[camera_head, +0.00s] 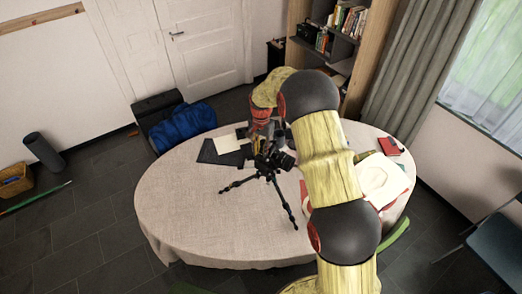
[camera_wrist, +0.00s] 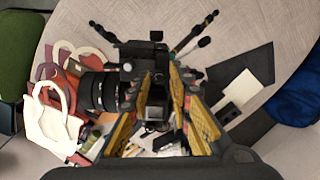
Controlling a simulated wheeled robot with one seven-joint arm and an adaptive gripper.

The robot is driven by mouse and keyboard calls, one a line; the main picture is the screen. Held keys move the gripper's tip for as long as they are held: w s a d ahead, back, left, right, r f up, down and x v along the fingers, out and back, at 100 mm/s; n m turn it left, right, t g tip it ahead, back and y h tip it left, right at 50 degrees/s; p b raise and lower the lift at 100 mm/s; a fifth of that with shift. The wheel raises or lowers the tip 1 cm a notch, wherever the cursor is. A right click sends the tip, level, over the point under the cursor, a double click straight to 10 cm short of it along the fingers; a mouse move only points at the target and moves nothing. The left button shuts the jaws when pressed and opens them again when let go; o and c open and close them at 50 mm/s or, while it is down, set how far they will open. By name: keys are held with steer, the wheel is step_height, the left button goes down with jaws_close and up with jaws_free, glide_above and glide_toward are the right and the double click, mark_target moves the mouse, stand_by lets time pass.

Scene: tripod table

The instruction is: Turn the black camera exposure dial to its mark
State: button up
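The black camera (camera_wrist: 130,84) is on a tripod (camera_head: 284,203) on the table, with its lens (camera_wrist: 98,92) pointing left in the wrist view. In the head view the camera (camera_head: 283,160) is partly hidden by my arm. My gripper (camera_wrist: 162,80) is over the camera body, its yellow-padded fingers apart with dark camera parts between and beyond them. In the head view my gripper (camera_head: 261,146) is at the camera. I cannot make out the exposure dial or its mark, or whether the fingers touch it.
The oval table (camera_head: 190,225) has a dark folder with paper (camera_head: 226,145) behind the tripod. Tripod legs spread over the cloth. The table's front left is clear.

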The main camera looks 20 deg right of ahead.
mark_target(261, 153)
step_height(261, 153, up, 12)
stand_by(0.7)
steer(key=shift+f, duration=0.1)
stand_by(0.3)
steer(key=s+f+n+t+b, duration=0.2)
steer(key=s+n+b, duration=0.2)
steer(key=s+b, duration=0.8)
steer(key=s+f+n+t+b, duration=0.2)
steer(key=s+b, duration=1)
steer(key=s, duration=1.7)
steer(key=n+t, duration=0.1)
steer(key=n, duration=0.1)
steer(key=shift+a+f+n, duration=0.25)
steer(key=shift+f+n, duration=0.05)
steer(key=shift+n, duration=0.1)
